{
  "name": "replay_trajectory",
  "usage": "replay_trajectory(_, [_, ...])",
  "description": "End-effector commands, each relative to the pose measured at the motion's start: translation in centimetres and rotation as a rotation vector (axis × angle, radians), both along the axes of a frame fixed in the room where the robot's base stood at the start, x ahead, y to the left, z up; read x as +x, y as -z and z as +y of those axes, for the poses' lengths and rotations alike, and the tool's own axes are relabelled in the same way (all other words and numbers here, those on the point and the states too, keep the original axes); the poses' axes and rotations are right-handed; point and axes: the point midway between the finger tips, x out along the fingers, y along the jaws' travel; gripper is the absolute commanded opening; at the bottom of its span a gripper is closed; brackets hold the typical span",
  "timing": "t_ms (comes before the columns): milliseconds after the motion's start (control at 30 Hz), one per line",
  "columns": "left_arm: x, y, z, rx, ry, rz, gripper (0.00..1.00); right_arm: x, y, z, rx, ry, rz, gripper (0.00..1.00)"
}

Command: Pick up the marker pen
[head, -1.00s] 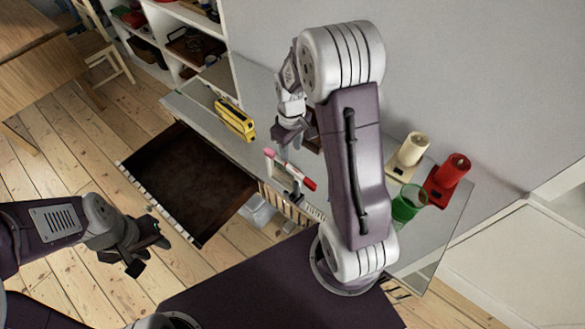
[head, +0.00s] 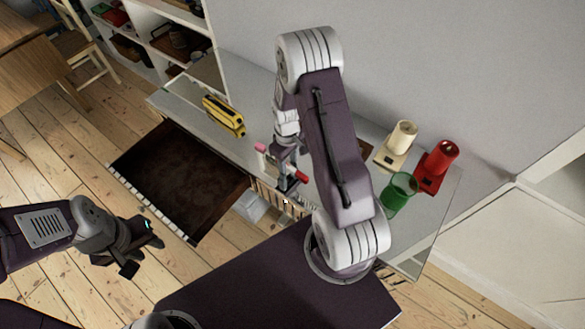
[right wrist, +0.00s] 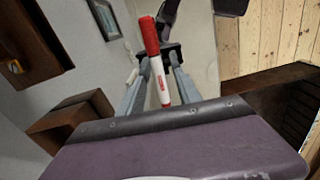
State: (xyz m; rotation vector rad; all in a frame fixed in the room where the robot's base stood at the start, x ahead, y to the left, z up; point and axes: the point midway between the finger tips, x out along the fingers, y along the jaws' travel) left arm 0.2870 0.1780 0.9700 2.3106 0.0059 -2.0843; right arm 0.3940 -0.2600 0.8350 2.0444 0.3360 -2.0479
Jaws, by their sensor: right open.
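The marker pen has a red cap and a white body. In the right wrist view the marker pen (right wrist: 154,50) lies lengthwise between the two fingers of my right gripper (right wrist: 160,63). The fingers are open, with gaps visible beside the pen. In the head view the red end of the marker pen (head: 301,176) shows beside my right gripper (head: 289,178), over the cabinet top; the rest is partly hidden by the gripper. My left gripper (head: 146,252) hangs above the floor at the left; its finger opening is unclear.
A yellow object (head: 223,115) and a small pink-topped item (head: 261,148) are on the narrow cabinet top. A dark open drawer (head: 180,180) juts out.

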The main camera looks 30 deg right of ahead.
Motion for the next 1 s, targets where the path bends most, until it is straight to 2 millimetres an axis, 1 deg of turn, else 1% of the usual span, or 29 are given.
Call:
replay_trajectory(200, [0.0,0.0,0.0,0.000,0.000,0.000,0.36,0.0,0.2,0.0,-0.001,0.000,-0.001,0.41])
replay_trajectory(233, [0.0,0.0,0.0,0.000,0.000,0.000,0.36,0.0,0.2,0.0,-0.001,0.000,-0.001,0.35])
replay_trajectory(267, [0.0,0.0,0.0,0.000,0.000,0.000,0.36,0.0,0.2,0.0,-0.001,0.000,-0.001,0.27])
replay_trajectory(300, [0.0,0.0,0.0,0.000,0.000,0.000,0.36,0.0,0.2,0.0,-0.001,0.000,-0.001,0.16])
replay_trajectory(367, [0.0,0.0,0.0,0.000,0.000,0.000,0.36,0.0,0.2,0.0,-0.001,0.000,-0.001,0.00])
replay_trajectory(667, [0.0,0.0,0.0,0.000,0.000,0.000,0.36,0.0,0.2,0.0,-0.001,0.000,-0.001,0.00])
replay_trajectory(767, [0.0,0.0,0.0,0.000,0.000,0.000,0.36,0.1,-0.2,0.0,0.000,0.000,-0.002,0.00])
replay_trajectory(867, [0.0,0.0,0.0,0.000,0.000,0.000,0.36,0.1,-1.2,0.0,-0.001,0.000,-0.004,0.00])
replay_trajectory(967, [0.0,0.0,0.0,0.000,0.000,0.000,0.36,0.2,-2.9,0.0,-0.001,0.000,-0.006,0.00])
replay_trajectory(1000, [0.0,0.0,0.0,0.000,0.000,0.000,0.36,0.2,-3.7,0.0,-0.002,0.000,-0.007,0.00])
